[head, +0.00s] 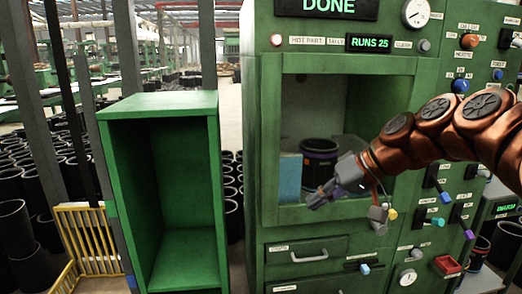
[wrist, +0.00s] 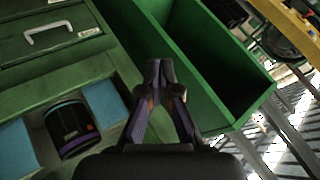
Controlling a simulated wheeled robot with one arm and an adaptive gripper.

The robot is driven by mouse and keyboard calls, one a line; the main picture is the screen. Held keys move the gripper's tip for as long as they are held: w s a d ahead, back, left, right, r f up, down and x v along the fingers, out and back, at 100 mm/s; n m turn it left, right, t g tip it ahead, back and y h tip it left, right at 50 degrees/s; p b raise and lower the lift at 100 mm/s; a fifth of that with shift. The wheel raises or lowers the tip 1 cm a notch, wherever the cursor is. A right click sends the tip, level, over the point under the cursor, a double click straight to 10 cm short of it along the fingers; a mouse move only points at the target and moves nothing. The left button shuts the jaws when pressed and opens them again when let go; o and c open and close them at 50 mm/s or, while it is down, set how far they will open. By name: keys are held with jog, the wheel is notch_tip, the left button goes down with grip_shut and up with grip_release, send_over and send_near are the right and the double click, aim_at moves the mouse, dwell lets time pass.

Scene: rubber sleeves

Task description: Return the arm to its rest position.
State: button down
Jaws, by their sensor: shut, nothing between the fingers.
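My gripper (head: 322,195) is at the end of my copper-coloured arm, in front of the green machine's open chamber (head: 342,204). It also shows in the wrist view (wrist: 158,68), with its fingertips together and nothing held. A black rubber sleeve (head: 319,147) with a coloured band stands inside the chamber behind my gripper, its lower part partly hidden. The sleeve also shows in the wrist view (wrist: 72,128) at lower left, apart from my fingers. A blue block (head: 290,177) is beside the sleeve.
An empty open green cabinet (head: 160,102) stands left of the machine. A yellow rack (head: 88,240) is at far left. Many black sleeves (head: 14,225) stand on the floor. The machine's panel of knobs and a drawer handle (head: 309,256) are near my arm. Its display (head: 327,7) reads DONE.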

jog(key=s+a+f+g+h+p, duration=0.1)
jog(key=s+f+g+h+p, duration=0.15)
jog(key=s, duration=0.55)
jog(key=s+f+g+h+p, duration=0.1)
jog(key=s+p, duration=0.3)
jog(key=s, duration=0.3)
jog(key=s+d+f+m+g+h+p, duration=0.1)
jog(key=s+d+h+p, duration=0.1)
jog(key=s, duration=0.6)
jog(key=s+d+f+m+g+h+p, duration=0.1)
jog(key=s+d+p, duration=0.3)
jog(key=s, duration=0.4)
jog(key=shift+s+d+f+m+h+p, duration=0.4)
jog(key=shift+d+f+m+h, duration=0.2)
jog(key=shift+h, duration=0.25)
